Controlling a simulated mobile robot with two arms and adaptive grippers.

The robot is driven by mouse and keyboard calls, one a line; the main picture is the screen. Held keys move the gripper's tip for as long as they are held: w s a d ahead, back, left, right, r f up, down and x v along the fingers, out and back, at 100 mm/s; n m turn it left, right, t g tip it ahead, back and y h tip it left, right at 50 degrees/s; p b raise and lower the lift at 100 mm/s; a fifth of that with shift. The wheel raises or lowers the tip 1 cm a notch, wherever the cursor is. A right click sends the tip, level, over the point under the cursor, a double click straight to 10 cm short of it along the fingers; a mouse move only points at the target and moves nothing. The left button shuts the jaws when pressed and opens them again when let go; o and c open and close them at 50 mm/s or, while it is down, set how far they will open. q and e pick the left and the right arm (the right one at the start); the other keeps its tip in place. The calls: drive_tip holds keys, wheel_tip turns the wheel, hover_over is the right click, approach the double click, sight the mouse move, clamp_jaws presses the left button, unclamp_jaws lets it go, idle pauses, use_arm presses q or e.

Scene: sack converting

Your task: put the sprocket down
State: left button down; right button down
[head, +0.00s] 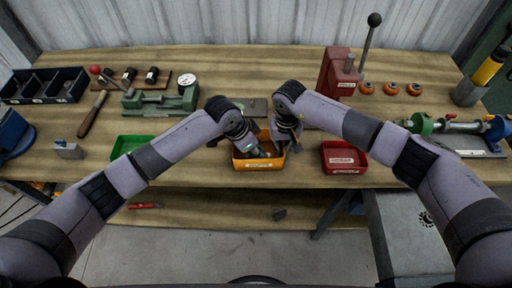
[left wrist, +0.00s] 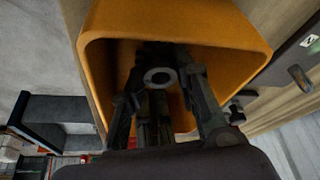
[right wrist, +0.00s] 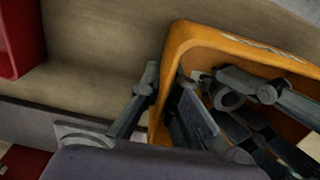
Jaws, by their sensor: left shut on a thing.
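The sprocket is a small grey ring (left wrist: 160,77) in the left wrist view, between the fingertips of my left gripper (left wrist: 165,85). My left gripper is shut on it inside the mouth of an orange bin (left wrist: 245,35). The ring also shows in the right wrist view (right wrist: 229,101). In the head view the orange bin (head: 257,165) stands at the front middle of the bench. My right gripper (right wrist: 167,90) is open, with one finger outside the bin wall and one inside. Whether its fingers touch the wall I cannot tell. The sprocket's teeth are hidden.
A green bin (head: 128,146) stands left of the orange bin and a red bin (head: 344,158) stands right of it. A green vise (head: 160,101) and a red lever press (head: 337,75) stand behind. Bare bench lies between the orange and red bins.

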use_arm(q)
drive_tip(key=c, duration=1.5)
unclamp_jaws()
drive_tip(key=shift+f, duration=0.1)
drive_tip(key=v, duration=1.2)
use_arm(e)
drive_tip(key=c, duration=1.7)
unclamp_jaws()
drive_tip(key=shift+r, duration=0.15)
